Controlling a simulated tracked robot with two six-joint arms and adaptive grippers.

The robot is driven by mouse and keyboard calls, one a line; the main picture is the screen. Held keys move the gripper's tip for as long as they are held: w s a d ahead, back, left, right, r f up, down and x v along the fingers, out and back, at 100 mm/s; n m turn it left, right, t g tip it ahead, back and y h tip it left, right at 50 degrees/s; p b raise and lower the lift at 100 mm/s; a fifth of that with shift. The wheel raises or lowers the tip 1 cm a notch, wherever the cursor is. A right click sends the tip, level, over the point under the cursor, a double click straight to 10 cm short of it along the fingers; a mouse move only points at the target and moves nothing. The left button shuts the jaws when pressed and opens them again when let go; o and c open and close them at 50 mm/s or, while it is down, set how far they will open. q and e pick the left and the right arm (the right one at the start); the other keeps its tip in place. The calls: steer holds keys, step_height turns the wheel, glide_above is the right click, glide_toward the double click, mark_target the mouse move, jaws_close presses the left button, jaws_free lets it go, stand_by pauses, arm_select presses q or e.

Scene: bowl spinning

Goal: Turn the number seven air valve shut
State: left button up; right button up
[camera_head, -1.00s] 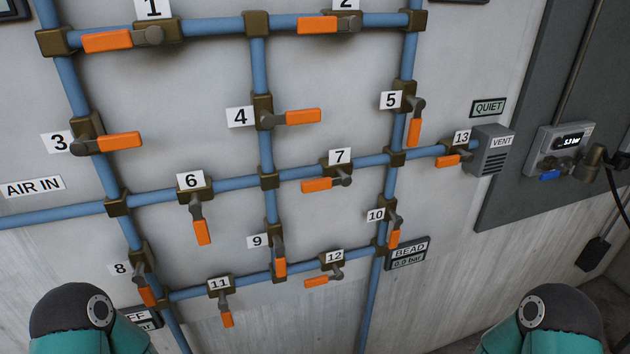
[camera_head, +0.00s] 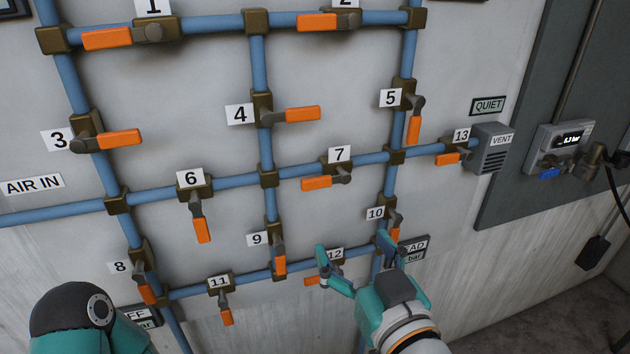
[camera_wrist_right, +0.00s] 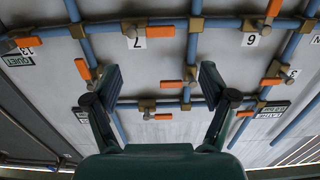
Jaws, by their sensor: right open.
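Valve 7 is on a horizontal blue pipe, under its label (camera_head: 340,154). Its orange handle (camera_head: 317,183) points left, along the pipe. In the right wrist view the picture is upside down, and the same handle (camera_wrist_right: 160,31) shows beyond the fingertips. My right gripper (camera_head: 353,247) is open and empty, below valve 7, in front of the pipes near valves 12 and 10. In the right wrist view its fingers (camera_wrist_right: 160,74) are spread wide, with valve 7 apart from them. My left gripper is out of view; only part of my left arm shows at the lower left.
Other orange-handled valves crowd the pipe grid, with valve 12 (camera_head: 312,281) and valve 10 (camera_head: 395,235) close to my right gripper.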

mark_target(317, 183)
steer(key=p+x, duration=0.1)
steer(key=x, duration=0.4)
steer(key=p+x, duration=0.1)
steer(key=x, duration=0.5)
steer(key=r+p+x, duration=0.1)
steer(key=x, duration=0.4)
steer(key=shift+w+a, duration=0.1)
steer(key=shift+w, duration=0.15)
